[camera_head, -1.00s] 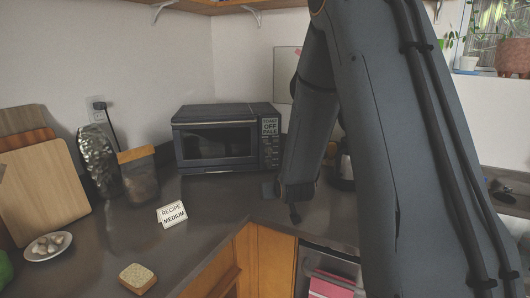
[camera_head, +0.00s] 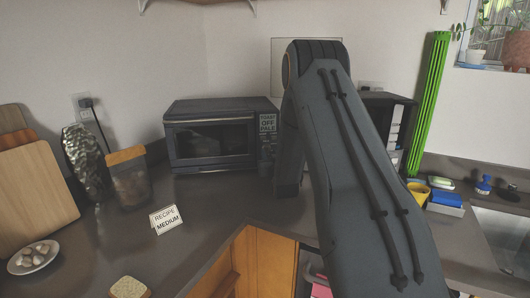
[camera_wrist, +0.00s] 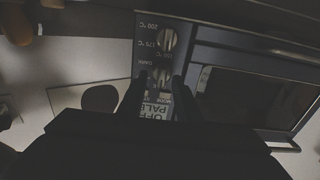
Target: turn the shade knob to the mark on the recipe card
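The dark toaster oven (camera_head: 212,142) stands at the back of the counter. A sign on its right-hand panel (camera_head: 267,123) reads TOAST, OFF, PALE. The recipe card (camera_head: 166,219) stands on the counter at front left and reads MEDIUM. In the wrist view, one knob (camera_wrist: 168,40) sits beside temperature marks. Another knob (camera_wrist: 162,75) is close to a small label that looks like DARK. My gripper (camera_wrist: 161,80) is open, its dark fingers on either side of this second knob. I cannot tell whether they touch it. In the head view my arm hides the gripper's fingertips.
A jar with a wooden lid (camera_head: 130,177), a textured vase (camera_head: 85,160) and cutting boards (camera_head: 35,190) stand at left. A plate of mushroom-like pieces (camera_head: 33,257) and a sponge-like block (camera_head: 129,288) lie nearer. A sink (camera_head: 505,240) is at right.

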